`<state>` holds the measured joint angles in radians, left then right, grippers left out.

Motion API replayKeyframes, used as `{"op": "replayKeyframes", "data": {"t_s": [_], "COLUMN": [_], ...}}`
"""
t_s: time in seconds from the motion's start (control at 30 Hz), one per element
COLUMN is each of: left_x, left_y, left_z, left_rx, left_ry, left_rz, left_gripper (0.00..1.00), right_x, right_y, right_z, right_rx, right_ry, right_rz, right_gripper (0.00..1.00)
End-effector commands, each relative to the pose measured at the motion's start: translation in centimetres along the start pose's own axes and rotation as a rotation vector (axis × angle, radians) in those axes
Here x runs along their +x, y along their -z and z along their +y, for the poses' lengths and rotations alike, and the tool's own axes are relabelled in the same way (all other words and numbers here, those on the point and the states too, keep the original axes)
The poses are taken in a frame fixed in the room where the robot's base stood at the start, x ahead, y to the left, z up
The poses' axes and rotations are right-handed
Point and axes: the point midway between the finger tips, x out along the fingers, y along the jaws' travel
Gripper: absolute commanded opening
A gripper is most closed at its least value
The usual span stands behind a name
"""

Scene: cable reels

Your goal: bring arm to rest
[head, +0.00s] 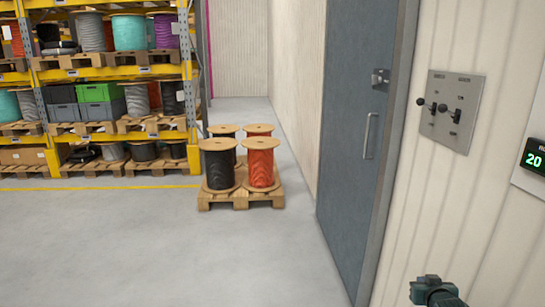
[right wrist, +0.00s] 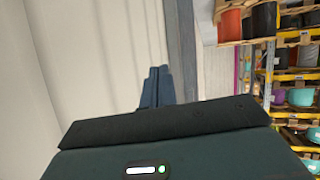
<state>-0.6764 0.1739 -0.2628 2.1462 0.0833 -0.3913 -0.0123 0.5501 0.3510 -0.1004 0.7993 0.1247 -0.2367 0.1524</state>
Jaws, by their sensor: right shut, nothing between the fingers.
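My right gripper (head: 436,291) shows at the bottom right of the head view, in front of the ribbed white wall. In the right wrist view its two fingers (right wrist: 155,87) stand close together, shut, with nothing between them. It touches nothing that I can see. My left gripper is not in view.
A grey door (head: 350,130) with a handle stands right of centre. A switch plate (head: 450,110) with two black levers and a green display (head: 534,158) are on the wall. A pallet (head: 240,200) holds several cable reels. A loaded rack (head: 100,80) stands left. Open floor (head: 180,255) lies ahead.

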Motion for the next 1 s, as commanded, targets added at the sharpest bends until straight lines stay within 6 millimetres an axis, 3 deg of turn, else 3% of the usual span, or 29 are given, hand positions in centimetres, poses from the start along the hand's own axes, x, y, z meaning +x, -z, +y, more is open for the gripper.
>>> {"op": "replayKeyframes", "data": {"t_s": [0.13,0.37,0.47,0.57,0.7,0.8,1.0], "left_x": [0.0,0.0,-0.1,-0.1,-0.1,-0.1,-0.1], "left_y": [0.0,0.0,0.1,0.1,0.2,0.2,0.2], "left_z": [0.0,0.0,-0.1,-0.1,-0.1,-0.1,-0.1], "left_rx": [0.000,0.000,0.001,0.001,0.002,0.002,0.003], "left_ry": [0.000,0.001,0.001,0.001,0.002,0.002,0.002], "left_rz": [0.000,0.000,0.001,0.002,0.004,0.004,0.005], "left_gripper": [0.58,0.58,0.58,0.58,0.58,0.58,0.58], "right_x": [-0.5,-4.6,-7.5,-11.5,-19.3,-24.5,-32.4], "right_y": [-3.6,-8.8,-11.3,-13.9,-16.9,-17.6,-17.2], "right_z": [0.4,-5.5,-8.5,-11.9,-16.8,-19.2,-21.8], "right_rx": [-0.225,-0.262,-0.273,-0.273,-0.244,-0.208,-0.135], "right_ry": [-0.018,0.095,0.155,0.228,0.344,0.409,0.488], "right_rz": [-0.169,-0.138,-0.129,-0.120,-0.105,-0.095,-0.082], "right_gripper": [0.00,0.00,0.00,0.00,0.00,0.00,0.00]}}
